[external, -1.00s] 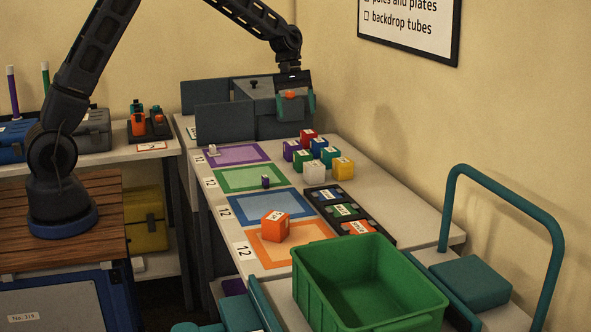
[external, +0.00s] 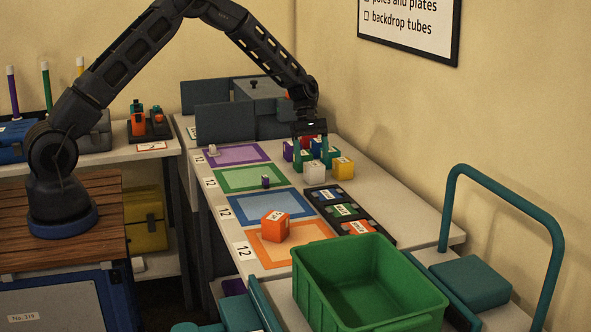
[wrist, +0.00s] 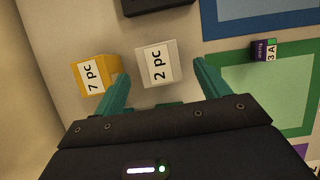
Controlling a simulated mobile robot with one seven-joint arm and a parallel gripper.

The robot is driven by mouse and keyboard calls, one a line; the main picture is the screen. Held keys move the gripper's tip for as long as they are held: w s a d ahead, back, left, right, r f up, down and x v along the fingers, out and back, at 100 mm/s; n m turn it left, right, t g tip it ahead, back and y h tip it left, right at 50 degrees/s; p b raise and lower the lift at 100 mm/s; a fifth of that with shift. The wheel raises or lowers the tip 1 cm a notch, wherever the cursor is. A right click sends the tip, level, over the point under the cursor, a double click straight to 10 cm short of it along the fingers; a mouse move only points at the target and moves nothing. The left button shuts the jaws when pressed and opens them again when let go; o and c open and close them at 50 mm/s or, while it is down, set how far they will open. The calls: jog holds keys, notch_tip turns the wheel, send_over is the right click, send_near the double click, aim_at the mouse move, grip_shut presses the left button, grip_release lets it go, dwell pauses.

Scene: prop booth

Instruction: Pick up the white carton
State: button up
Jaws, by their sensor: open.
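The white carton (external: 314,172) stands on the white table at the front of a cluster of coloured cartons. In the wrist view the white carton (wrist: 157,63) shows a "2 pc" label and appears just ahead of the gap between my fingers. My gripper (external: 310,158) is open and empty, pointing down over the cluster. In the wrist view its teal fingertips (wrist: 159,72) spread to either side of the white carton's near end. I cannot tell its exact height above the carton. The gripper partly hides the cartons behind.
A yellow carton (external: 343,168), labelled "7 pc" (wrist: 92,75), stands close beside the white one, near the left finger in the wrist view. Green, blue, red and purple cartons crowd behind. A black tray (external: 320,191) lies in front. A green bin (external: 370,325) stands nearer the camera.

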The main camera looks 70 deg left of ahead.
aim_at(314, 164)
jog(key=shift+x, duration=3.15)
jog(key=c, duration=1.1)
jog(key=shift+r, duration=0.15)
